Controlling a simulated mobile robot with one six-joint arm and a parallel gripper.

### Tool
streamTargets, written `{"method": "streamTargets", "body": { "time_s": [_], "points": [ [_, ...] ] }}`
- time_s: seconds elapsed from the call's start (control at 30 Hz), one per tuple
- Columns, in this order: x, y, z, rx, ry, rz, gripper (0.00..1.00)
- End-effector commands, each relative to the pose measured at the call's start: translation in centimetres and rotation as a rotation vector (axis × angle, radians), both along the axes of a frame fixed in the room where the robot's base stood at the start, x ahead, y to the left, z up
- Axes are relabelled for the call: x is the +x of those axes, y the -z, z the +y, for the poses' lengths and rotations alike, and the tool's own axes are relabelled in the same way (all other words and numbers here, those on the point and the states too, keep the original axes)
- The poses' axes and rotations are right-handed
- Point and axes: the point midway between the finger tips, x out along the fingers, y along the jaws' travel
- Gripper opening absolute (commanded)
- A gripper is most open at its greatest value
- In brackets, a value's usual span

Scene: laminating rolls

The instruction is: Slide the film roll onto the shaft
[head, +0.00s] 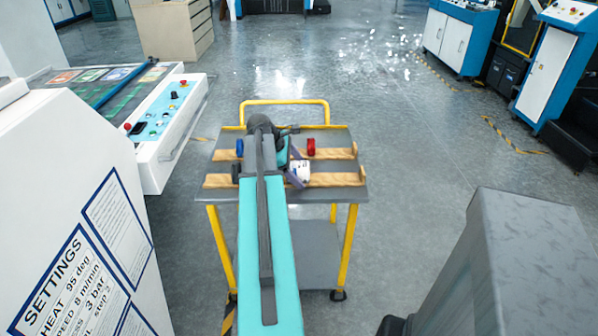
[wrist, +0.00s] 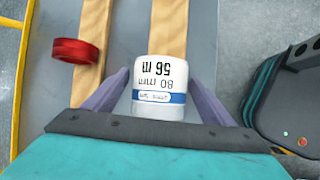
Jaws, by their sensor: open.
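My gripper (wrist: 158,77) is open, with one purple finger on each side of the roll. I cannot tell whether the fingers touch it.
The yellow-framed trolley (head: 222,155) has two wooden rails. A red ring (wrist: 75,51) sits on the other rail; a blue ring (head: 240,148) is at the left. A white machine with a control panel (head: 165,120) stands left.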

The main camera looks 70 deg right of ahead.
Motion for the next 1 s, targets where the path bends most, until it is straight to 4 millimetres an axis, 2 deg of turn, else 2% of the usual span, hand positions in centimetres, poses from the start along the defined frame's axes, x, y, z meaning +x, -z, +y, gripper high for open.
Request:
{"method": "streamTargets", "body": {
  "time_s": [0.2, 1.0],
  "points": [
    [0.0, 0.3, 0.0, -0.001, 0.0, -0.001, 0.77],
    [4.9, -9.6, 3.8, -0.002, -0.001, 0.0, 0.77]
  ]
}}
